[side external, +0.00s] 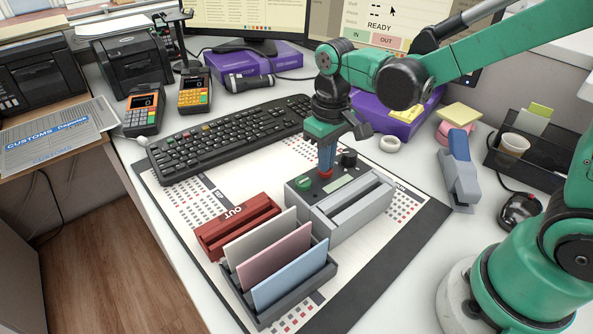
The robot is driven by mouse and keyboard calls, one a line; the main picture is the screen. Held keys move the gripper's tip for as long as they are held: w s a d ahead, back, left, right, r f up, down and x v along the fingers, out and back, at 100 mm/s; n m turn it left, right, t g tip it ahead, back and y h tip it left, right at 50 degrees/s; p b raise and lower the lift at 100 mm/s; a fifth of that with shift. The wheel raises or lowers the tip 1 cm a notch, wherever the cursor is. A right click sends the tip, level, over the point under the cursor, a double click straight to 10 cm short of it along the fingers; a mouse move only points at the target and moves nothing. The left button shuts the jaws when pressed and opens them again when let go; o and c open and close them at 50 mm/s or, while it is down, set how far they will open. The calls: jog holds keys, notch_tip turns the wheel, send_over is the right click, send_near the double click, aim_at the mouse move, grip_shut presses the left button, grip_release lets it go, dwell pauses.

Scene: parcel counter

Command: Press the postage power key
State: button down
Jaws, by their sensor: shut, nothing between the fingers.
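The postage machine (362,214) is a grey box with a dark top panel, standing on the desk mat. The panel carries a green key (303,181), a black knob (348,158) and a pale display strip (339,184). My gripper (326,172) points straight down over the back of the panel, between the green key and the black knob. Its blue fingers are shut with nothing between them. A small red part shows at their lower end; I cannot tell whether it is the fingertips or a key below. Whether they touch the panel is unclear.
A red OUT tray (237,229) and a dark rack (272,312) of envelopes stand in front-left of the machine. A keyboard (230,136) lies behind. A blue-grey stapler (460,172), a tape roll (390,144) and a purple box (398,121) are nearby.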

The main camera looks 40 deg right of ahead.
dwell(0.3)
jog(key=shift+r, duration=0.65)
jog(key=shift+w+r, duration=0.15)
jog(key=shift+r, duration=1.75)
dwell(0.5)
jog(key=shift+s+r, duration=0.2)
jog(key=shift+r, duration=1.75)
dwell(0.5)
jog(key=t, duration=0.5)
send_over(353, 182)
jog(key=f, duration=0.2)
jog(key=shift+s+d+f+m+t, duration=0.15)
jog(key=shift+m+t, duration=0.1)
jog(key=shift+t, duration=0.3)
jog(key=shift+s+d+f+m+t, duration=0.15)
jog(key=shift+m+t, duration=0.1)
jog(key=shift+t, duration=0.3)
